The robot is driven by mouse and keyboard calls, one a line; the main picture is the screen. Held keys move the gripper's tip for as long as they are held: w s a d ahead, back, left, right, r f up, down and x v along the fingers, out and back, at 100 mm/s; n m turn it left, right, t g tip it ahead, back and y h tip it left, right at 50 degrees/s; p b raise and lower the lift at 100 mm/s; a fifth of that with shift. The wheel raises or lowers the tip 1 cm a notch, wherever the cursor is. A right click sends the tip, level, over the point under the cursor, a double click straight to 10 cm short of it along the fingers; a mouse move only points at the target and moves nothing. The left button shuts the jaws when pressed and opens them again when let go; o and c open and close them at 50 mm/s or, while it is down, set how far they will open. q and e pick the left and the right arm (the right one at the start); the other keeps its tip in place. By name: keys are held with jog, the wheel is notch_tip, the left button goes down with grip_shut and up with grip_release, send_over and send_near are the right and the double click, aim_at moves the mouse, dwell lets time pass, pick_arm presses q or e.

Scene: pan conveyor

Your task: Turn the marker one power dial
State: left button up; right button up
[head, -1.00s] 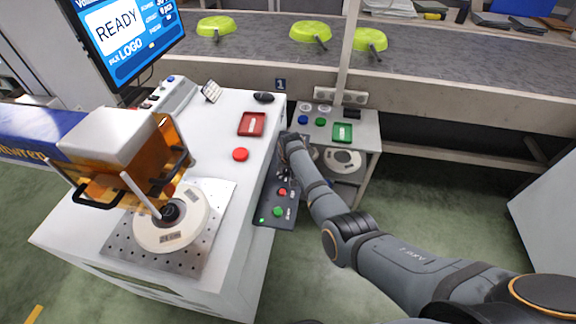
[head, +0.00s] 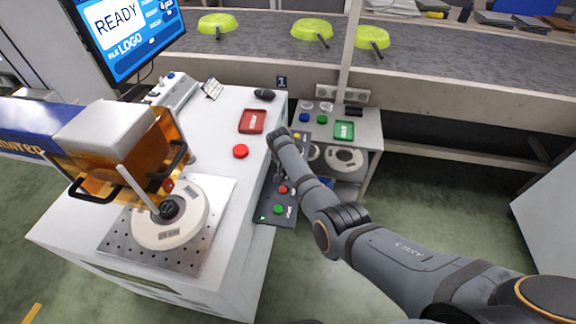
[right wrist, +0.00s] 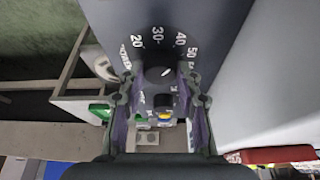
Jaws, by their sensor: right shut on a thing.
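The dark control panel (head: 270,214) hangs along the right side of the white marker cabinet, with a red button (head: 282,189) and a green button (head: 278,209) near its lower end. In the right wrist view the power dial (right wrist: 159,75) is a dark round knob with white numbers from 20 to 50 visible around it. My right gripper (right wrist: 160,101) has its fingers on either side of the knob and is shut on it. In the head view my right wrist covers the dial. My left gripper is not in view.
A red tray (head: 252,121) and red button (head: 241,151) are on the cabinet top. A small table (head: 366,130) with a green tray (head: 344,130) stands behind my arm.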

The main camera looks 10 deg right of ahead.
jog(key=o, duration=1.1)
jog(key=shift+o, duration=0.2)
jog(key=shift+r, duration=0.35)
notch_tip(320, 180, up, 9)
jog(key=shift+r, duration=0.15)
